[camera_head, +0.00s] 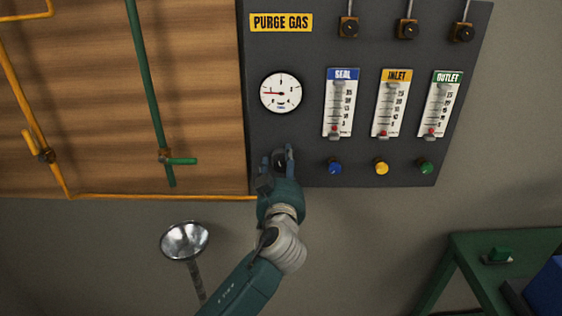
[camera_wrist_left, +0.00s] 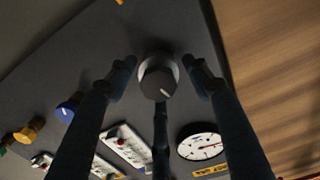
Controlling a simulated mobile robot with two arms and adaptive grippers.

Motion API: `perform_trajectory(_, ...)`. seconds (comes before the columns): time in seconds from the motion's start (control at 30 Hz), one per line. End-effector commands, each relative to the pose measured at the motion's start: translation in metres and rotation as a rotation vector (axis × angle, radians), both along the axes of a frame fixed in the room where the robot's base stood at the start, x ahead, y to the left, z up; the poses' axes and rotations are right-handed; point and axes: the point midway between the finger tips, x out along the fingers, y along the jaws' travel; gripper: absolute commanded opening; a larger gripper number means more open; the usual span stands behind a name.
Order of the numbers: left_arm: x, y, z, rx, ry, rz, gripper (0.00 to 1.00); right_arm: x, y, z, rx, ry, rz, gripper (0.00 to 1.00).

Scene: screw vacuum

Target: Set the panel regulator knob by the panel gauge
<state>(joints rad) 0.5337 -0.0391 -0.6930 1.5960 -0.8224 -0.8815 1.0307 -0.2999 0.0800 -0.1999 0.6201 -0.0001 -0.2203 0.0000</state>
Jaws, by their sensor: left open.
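The panel regulator knob (camera_wrist_left: 159,79) is round and dark with a pale rim and a white pointer line. In the left wrist view it lies between the fingers of my left gripper (camera_wrist_left: 158,82), which is open with a visible gap on both sides. In the head view my left gripper (camera_head: 279,160) is at the lower left of the dark panel (camera_head: 300,135), just below the panel gauge, and partly hides the knob. The panel gauge (camera_head: 283,93) is a white round dial with a red needle pointing left. It also shows in the left wrist view (camera_wrist_left: 200,147). My right gripper is not in view.
Right of the knob are blue (camera_head: 334,167), yellow (camera_head: 382,168) and green (camera_head: 426,168) knobs below three flow meters labelled SEAL, INLET and OUTLET. Pipes run on the left. A metal bowl (camera_head: 185,240) is below. A green table (camera_head: 470,250) stands lower right.

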Motion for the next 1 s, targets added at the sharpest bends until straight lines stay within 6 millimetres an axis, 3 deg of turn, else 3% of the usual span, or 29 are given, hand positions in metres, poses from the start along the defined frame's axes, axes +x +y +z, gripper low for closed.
perform_trajectory(0.23,0.0008,-0.0001,-0.0002,0.0,0.0,-0.001,0.5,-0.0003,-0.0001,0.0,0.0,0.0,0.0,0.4)
perform_trajectory(0.47,0.0007,0.0,0.0002,0.0,-0.001,-0.001,0.05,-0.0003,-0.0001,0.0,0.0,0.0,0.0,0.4)
perform_trajectory(1.0,0.0007,-0.0007,0.0033,0.103,-0.007,-0.002,0.05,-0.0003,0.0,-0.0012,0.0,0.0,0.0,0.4)
